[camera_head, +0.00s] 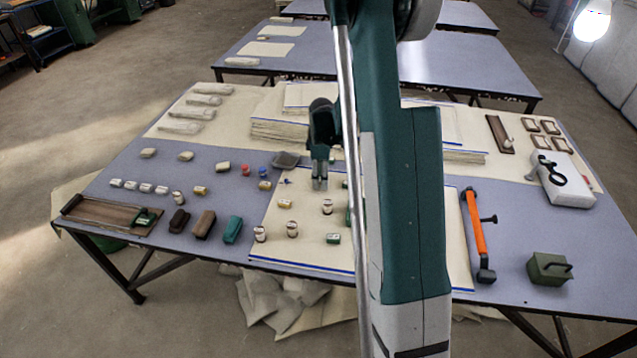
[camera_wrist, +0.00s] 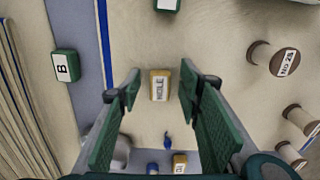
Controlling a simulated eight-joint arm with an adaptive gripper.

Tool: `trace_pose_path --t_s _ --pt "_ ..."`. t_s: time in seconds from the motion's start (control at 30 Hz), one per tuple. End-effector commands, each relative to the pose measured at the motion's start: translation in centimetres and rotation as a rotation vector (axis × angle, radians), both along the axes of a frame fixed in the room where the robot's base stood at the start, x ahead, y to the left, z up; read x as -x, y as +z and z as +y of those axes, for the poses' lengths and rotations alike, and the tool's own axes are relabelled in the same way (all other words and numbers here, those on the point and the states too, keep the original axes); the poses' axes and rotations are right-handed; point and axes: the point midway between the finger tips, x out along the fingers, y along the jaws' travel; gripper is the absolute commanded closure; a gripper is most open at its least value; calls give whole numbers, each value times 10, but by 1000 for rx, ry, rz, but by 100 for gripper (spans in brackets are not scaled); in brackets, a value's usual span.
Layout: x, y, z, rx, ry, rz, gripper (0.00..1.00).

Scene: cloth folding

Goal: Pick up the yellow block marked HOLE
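The yellow block marked HOLE (camera_wrist: 159,85) lies on the cream cloth in the wrist view, its white label facing up. It shows in the gap between the two green fingers of my gripper (camera_wrist: 160,78). The fingers are apart with nothing held between them, and the block lies beyond the tips. In the head view, my gripper (camera_head: 320,184) points down over the cloth. I cannot pick out the HOLE block for sure there; my gripper may hide it.
A green block marked B (camera_wrist: 66,66) lies left of the HOLE block. Spools (camera_wrist: 272,58) stand at the right, and a blue pin (camera_wrist: 167,141) lies below. Cloth stacks (camera_head: 278,130) are behind my gripper. An orange-handled tool (camera_head: 476,225) lies at the right.

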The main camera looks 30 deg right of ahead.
Motion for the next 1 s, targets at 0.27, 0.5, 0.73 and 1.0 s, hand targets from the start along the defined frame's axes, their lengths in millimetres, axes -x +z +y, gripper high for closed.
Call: trace_pose_path --t_s 0.27,0.5,0.73,1.0 --pt "0 0 0 0 0 0 65" --pt "0 0 0 0 0 0 80" --pt "0 0 0 0 0 0 91" --pt "0 3 0 0 0 0 91"
